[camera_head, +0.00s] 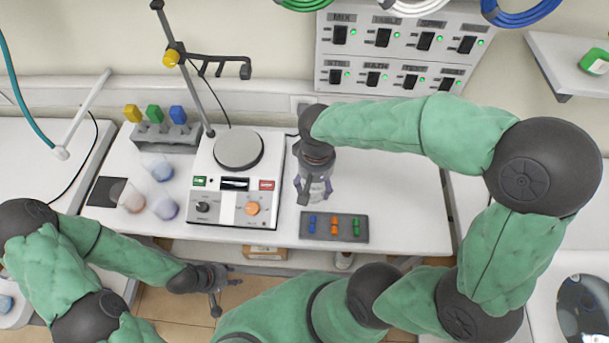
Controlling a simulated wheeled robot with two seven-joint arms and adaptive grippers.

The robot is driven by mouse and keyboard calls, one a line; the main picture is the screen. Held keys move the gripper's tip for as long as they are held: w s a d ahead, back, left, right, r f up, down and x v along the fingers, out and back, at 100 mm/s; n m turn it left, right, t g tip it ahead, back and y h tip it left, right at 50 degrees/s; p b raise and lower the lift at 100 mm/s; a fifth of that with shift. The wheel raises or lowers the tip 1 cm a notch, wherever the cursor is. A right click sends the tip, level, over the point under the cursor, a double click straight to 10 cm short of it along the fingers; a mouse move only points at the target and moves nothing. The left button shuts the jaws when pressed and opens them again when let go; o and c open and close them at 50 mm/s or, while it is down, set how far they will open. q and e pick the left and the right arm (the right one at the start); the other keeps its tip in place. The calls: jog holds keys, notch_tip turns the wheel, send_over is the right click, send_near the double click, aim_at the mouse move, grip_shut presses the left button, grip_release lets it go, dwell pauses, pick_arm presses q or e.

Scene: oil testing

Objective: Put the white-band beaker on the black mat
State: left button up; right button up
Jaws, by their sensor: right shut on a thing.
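The black mat (104,191) is a dark square at the left end of the bench, with a beaker close to its right edge. My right gripper (314,190) points down between the hot plate and the small tray, shut on a clear beaker (325,187). The fingers hide much of this beaker, and I cannot make out its band. Three other beakers stand left of the hot plate: a bluish one (161,170), a pinkish one (132,200) and a violet-blue one (164,207). My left gripper (227,296) is open and empty in front of the bench.
A white hot plate (238,205) with a stand rod (196,90) lies between the held beaker and the mat. A grey rack (165,136) with coloured stoppers stands behind the beakers. A grey tray (334,237) holds small coloured items. The bench's right part is clear.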

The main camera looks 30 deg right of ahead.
jog(key=w+d+f, duration=0.1)
jog(key=w+f, duration=0.1)
jog(key=w+d+f+b, duration=0.1)
jog(key=w+f, duration=0.3)
jog(key=shift+w+d+f, duration=0.25)
jog(key=shift+w+d, duration=0.1)
jog(key=shift+d, duration=0.05)
jog(key=shift+w+d+f+b, duration=0.15)
jog(key=shift+f+b, duration=0.15)
jog(key=shift+f, duration=0.65)
jog(key=shift+w+f+b, duration=0.15)
jog(key=shift+f+b, duration=0.15)
jog(key=shift+f, duration=0.65)
jog(key=shift+f, duration=0.2)
jog(key=o, duration=1.3)
